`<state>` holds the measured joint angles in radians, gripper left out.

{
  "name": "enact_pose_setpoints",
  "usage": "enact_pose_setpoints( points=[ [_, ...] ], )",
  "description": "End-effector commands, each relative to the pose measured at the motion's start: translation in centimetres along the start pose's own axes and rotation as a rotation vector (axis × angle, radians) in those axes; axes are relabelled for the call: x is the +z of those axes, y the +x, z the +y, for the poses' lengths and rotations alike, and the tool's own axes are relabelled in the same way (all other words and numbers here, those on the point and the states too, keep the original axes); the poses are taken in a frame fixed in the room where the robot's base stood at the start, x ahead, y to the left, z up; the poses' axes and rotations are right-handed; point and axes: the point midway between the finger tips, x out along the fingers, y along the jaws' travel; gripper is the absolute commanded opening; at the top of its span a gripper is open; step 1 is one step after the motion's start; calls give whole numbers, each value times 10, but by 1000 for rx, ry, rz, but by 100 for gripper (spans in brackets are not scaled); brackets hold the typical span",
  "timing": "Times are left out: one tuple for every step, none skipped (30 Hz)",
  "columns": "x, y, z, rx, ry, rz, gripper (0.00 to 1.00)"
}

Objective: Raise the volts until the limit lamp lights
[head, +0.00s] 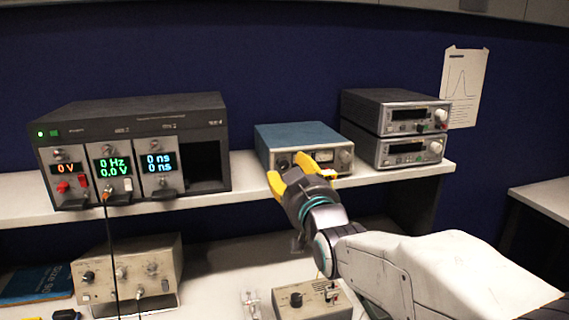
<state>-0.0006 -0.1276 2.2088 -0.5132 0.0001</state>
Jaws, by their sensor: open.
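A dark rack unit (135,115) stands on the left of the shelf with a small green light at its upper left. Its left module (68,172) reads 0 V in orange. The middle module (112,170) reads 0 Hz and 0.0 V in green. The right module (158,168) reads 0 ns twice in blue. Each module has a knob near its top. My gripper (288,170) has yellow fingers, open, in front of the blue-topped box (300,136). It hides part of that box's front; contact cannot be told. I cannot make out which lamp is the limit lamp.
Two stacked grey instruments (394,125) stand right of the blue-topped box. A black cable hangs from the middle module. Below are a beige instrument (128,272), a small beige box (312,300) and a blue book (36,286). The shelf front (240,190) is bare left of my gripper.

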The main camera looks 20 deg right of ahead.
Motion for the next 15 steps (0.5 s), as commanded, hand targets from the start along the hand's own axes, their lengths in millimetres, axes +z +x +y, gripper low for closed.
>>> enact_pose_setpoints(
  points=[
    [-1, 7, 0, 0, 0, -3, 49],
    [0, 10, 0, 0, 0, -4, 49],
    [-1, 15, 0, 0, 0, -4, 49],
    [-1, 19, 0, 0, 0, -3, 49],
    [-1, 22, 0, 0, 0, -4, 49],
    [-1, 27, 0, 0, 0, -3, 49],
    [0, 30, 0, 0, 0, -4, 49],
    [0, 33, 0, 0, 0, -4, 49],
    [-1, 37, 0, 0, 0, -4, 49],
    [0, 39, 0, 0, 0, -4, 49],
    [0, 42, 0, 0, 0, -5, 49],
    [0, 45, 0, 0, 0, -3, 49],
    [0, 47, 0, 0, 0, -3, 49],
    [0, 49, 0, 0, 0, -3, 49],
    [0, 51, 0, 0, 0, -4, 49]
  ],
)
